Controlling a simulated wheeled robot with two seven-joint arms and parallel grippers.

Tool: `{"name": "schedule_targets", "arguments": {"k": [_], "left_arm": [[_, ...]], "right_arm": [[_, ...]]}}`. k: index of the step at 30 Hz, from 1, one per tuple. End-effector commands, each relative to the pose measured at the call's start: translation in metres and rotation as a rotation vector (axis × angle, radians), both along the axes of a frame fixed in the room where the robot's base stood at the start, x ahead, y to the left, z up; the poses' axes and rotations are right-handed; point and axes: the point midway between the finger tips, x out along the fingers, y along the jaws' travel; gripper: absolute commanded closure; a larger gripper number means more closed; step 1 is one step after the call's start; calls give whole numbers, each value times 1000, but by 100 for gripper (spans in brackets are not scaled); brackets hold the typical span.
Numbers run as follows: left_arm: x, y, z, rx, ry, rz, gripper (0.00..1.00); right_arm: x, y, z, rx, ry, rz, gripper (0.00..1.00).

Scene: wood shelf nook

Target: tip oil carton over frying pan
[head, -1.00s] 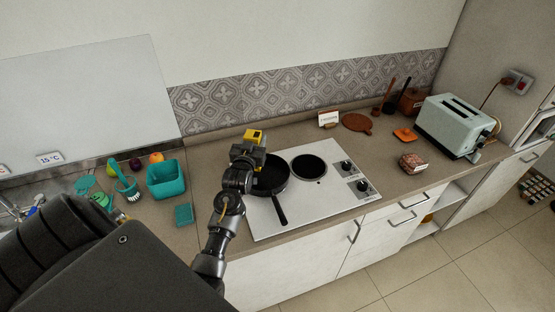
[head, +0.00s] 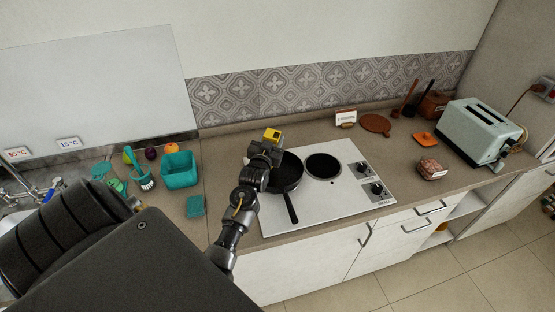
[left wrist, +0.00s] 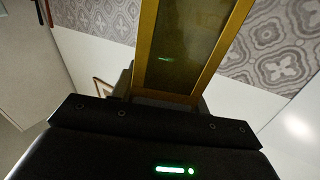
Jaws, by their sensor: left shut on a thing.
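The oil carton (head: 272,135) is yellow and shows as a small block above the back left edge of the frying pan. My left gripper (head: 266,149) is shut on it. In the left wrist view the carton (left wrist: 183,50) rises from the jaws, with gold edges and an olive face. The black frying pan (head: 289,172) sits on the left rear area of the hob, its handle pointing to the front. My left wrist hides the pan's left side. The carton's exact tilt is hard to tell, and no oil is visible. My right gripper is not in view.
The white hob (head: 335,200) has a bare black plate (head: 323,166) right of the pan. A teal bin (head: 180,169) and a teal sponge (head: 195,206) are left. A packet (head: 431,170) and a toaster (head: 474,132) stand right. The tiled wall (head: 330,87) is behind.

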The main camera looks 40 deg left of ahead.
Motion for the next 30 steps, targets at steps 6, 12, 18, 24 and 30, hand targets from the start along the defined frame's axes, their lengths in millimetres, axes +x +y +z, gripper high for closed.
{"name": "schedule_targets", "arguments": {"k": [6, 12, 18, 24, 30], "left_arm": [[-1, 3, -1, 101, 44, 1, 86], [-2, 3, 0, 192, 82, 1, 86], [-2, 3, -1, 233, 101, 1, 86], [-3, 3, -1, 243, 106, 1, 86], [-3, 5, -1, 254, 109, 2, 86]], "right_arm": [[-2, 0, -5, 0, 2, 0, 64], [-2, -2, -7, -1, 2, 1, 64], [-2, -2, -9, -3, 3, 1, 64], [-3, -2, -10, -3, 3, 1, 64], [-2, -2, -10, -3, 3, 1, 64]]}}
